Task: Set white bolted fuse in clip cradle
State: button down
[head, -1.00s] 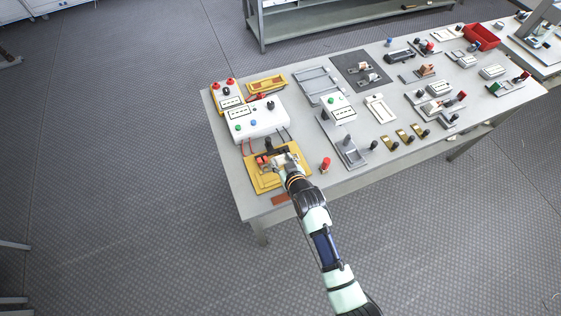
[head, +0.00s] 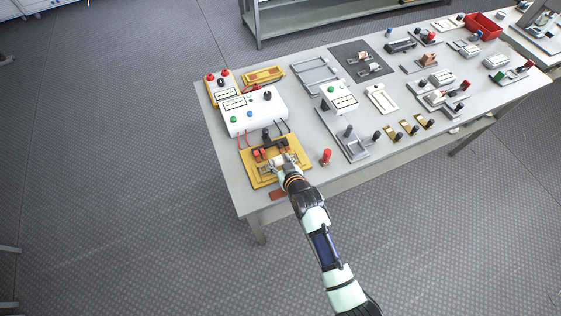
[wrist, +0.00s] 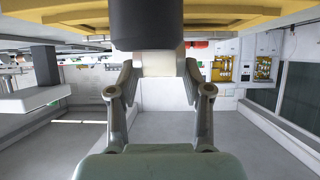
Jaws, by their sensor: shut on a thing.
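My gripper (head: 278,163) is over the front right part of the yellow board (head: 253,180). In the wrist view, its two fingers (wrist: 160,72) are shut on a white block (wrist: 157,65), which appears to be the white fuse. A dark cylinder (wrist: 147,22) stands in front of the block; I cannot tell whether it is part of it. The yellow board also shows along the top of the wrist view (wrist: 245,14). Red parts (head: 258,154) and a black part (head: 267,138) sit on the board just beyond my gripper. The clip cradle cannot be made out clearly, and any contact with it is hidden.
A white box with knobs (head: 262,116) stands behind the board, with red and black leads between them. A red-topped post (head: 326,156) stands close to the right. Grey fixtures and several small parts fill the table further right. A brown piece (head: 278,194) lies near the front edge.

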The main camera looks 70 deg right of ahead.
jog(key=shift+f+b, duration=0.5)
jog(key=shift+f, duration=0.2)
jog(key=shift+c, duration=2)
grip_release()
jog(key=v, duration=1.2)
jog(key=shift+r, duration=0.1)
